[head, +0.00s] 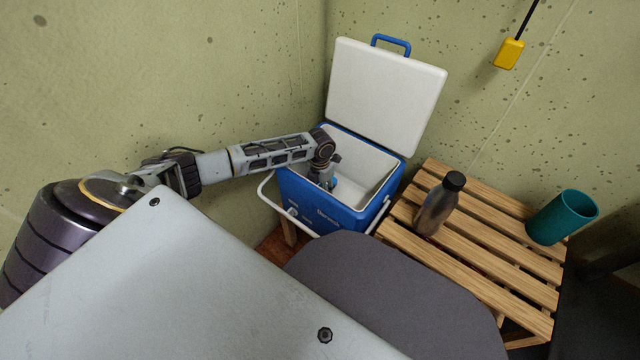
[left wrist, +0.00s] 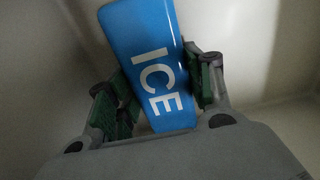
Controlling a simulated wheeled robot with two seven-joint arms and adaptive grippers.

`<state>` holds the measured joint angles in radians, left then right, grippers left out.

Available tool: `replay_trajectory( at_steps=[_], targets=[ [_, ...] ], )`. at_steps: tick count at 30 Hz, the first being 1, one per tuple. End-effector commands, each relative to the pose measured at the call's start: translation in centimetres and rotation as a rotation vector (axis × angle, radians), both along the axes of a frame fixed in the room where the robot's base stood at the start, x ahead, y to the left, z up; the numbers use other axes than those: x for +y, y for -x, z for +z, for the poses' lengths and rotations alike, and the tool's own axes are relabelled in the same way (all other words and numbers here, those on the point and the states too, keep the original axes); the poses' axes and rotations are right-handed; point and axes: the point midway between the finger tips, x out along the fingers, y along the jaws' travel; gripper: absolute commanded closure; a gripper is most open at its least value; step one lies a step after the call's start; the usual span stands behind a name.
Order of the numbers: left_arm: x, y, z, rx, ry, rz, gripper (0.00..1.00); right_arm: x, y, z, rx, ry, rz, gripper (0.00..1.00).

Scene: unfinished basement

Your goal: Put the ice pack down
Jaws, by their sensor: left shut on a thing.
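The blue ice pack (left wrist: 150,60) with white ICE lettering is between the green-padded fingers of my left gripper (left wrist: 160,88) in the left wrist view. The gripper is shut on it. White cooler walls surround it there. In the head view my left gripper (head: 326,180) reaches down inside the open blue cooler (head: 318,212), and a small bit of the ice pack (head: 333,182) shows beside it. Whether the pack touches the cooler floor I cannot tell. My right gripper is not in view.
The cooler's white lid (head: 385,95) stands open at the back. A slatted wooden table (head: 490,262) to the right holds a dark bottle (head: 438,205) and a teal cup (head: 562,218). A yellow box (head: 509,54) hangs from a cord. Concrete walls stand close behind.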

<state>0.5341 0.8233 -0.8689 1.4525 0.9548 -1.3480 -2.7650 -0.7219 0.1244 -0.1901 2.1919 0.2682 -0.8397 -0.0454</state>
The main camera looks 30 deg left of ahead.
Motion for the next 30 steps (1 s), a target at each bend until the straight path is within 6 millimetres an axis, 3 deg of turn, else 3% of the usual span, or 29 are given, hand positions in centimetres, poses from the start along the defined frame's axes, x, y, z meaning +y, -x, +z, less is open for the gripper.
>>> replay_trajectory(
  at_steps=[7, 8, 12, 30],
  targets=[
    [-0.02, -0.06, -0.38, -0.002, 0.000, 0.000, 0.88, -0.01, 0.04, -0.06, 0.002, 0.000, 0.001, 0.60],
    [-0.01, -0.02, -0.40, -0.001, 0.000, 0.000, 0.45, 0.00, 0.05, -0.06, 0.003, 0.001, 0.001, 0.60],
    [-0.01, 0.00, -0.41, 0.000, 0.000, 0.000, 0.27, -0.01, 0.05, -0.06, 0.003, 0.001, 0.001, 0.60],
    [0.00, 0.01, 0.34, 0.001, 0.000, 0.000, 0.27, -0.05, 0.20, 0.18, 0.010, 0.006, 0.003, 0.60]
  ],
)
